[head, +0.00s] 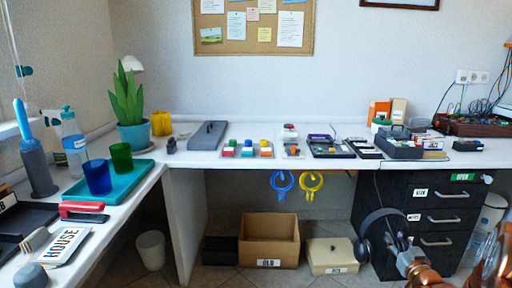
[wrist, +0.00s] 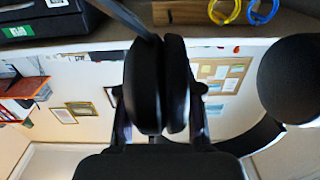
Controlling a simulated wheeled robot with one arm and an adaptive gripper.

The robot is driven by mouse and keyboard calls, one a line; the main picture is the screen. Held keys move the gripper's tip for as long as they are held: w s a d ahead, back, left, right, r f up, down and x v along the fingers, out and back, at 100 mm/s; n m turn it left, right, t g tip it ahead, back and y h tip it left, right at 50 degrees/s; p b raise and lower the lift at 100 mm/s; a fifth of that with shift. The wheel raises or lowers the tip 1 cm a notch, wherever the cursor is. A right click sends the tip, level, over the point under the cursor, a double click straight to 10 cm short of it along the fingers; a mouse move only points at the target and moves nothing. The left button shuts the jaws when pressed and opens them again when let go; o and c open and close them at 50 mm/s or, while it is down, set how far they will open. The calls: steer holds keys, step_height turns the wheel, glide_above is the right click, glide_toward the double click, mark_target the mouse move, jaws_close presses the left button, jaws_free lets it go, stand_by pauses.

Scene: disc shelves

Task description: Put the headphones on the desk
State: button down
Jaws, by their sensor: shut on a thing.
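The dark headphones (head: 382,228) are in my gripper (head: 405,250), in front of the black drawer unit and below the desk top. In the wrist view one padded ear cup (wrist: 145,85) stands between the two fingers of my gripper (wrist: 160,128), which are shut on it. The other round ear cup (wrist: 290,78) hangs at the right. The white desk (head: 300,163) runs along the back wall and down the left side, above the level of the headphones. Part of the headband is out of sight in the wrist view.
Several small boxes and gadgets, including a black tray (head: 331,148), fill the back desk. Blue (head: 283,183) and yellow (head: 311,185) rings hang under the front edge. Boxes (head: 268,240) stand on the floor below.

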steer(key=w+a+r, duration=0.8)
steer(key=w+a, duration=0.4)
steer(key=a, duration=0.1)
steer(key=w+a+r+y, duration=0.1)
steer(key=w+a+r, duration=0.1)
steer(key=a, duration=0.6)
steer(key=w+a+r, duration=0.2)
steer(key=a+r, duration=0.1)
steer(key=a, duration=0.6)
step_height(320, 180, up, 35)
steer(key=d+p, duration=0.1)
steer(key=p, duration=3.4)
steer(key=shift+s+f+n, duration=0.2)
steer(key=shift+s+n, duration=0.05)
steer(key=shift+n, duration=0.15)
